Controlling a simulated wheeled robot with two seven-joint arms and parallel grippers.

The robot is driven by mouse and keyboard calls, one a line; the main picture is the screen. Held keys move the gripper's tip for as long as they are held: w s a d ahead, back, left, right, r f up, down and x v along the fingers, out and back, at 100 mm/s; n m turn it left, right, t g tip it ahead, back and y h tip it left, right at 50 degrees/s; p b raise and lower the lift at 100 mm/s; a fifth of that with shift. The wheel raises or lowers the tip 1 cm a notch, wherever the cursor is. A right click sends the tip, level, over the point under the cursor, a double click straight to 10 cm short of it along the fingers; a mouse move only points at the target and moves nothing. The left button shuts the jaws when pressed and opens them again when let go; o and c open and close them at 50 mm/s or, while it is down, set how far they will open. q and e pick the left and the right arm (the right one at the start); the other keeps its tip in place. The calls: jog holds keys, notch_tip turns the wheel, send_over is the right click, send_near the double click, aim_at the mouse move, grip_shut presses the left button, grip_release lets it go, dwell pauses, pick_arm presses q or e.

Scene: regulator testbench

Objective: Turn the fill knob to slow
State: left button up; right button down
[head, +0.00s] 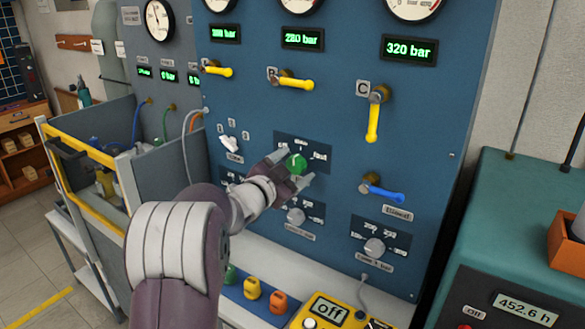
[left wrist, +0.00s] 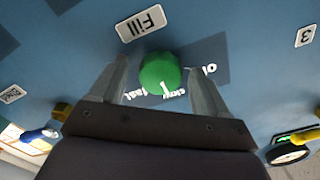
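The green fill knob (head: 297,164) is on the blue panel in the head view. In the left wrist view the knob (left wrist: 160,71) sits under a "Fill" label (left wrist: 141,24), seen upside down. A short white mark on it points towards the "slow" print (left wrist: 171,94), near the gap between "slow" and "fast" (left wrist: 130,96). "Off" (left wrist: 208,70) is partly behind a finger. My left gripper (head: 293,169) is at the knob. In the left wrist view its open fingers (left wrist: 160,84) stand on either side of the knob, with small gaps. My right gripper is not in view.
Yellow valve levers (head: 298,83) and a blue lever (head: 384,192) stick out nearby. Another grey knob (head: 296,215) is below, and one (head: 375,247) lies lower right. A teal machine (head: 530,215) stands at right. A yellow box reading "off" (head: 327,312) is below.

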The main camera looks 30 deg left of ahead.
pick_arm(q)
jog(key=shift+s, duration=0.1)
jog(key=s+a, duration=0.1)
jog(key=s, duration=1.1)
jog(key=shift+s, duration=0.25)
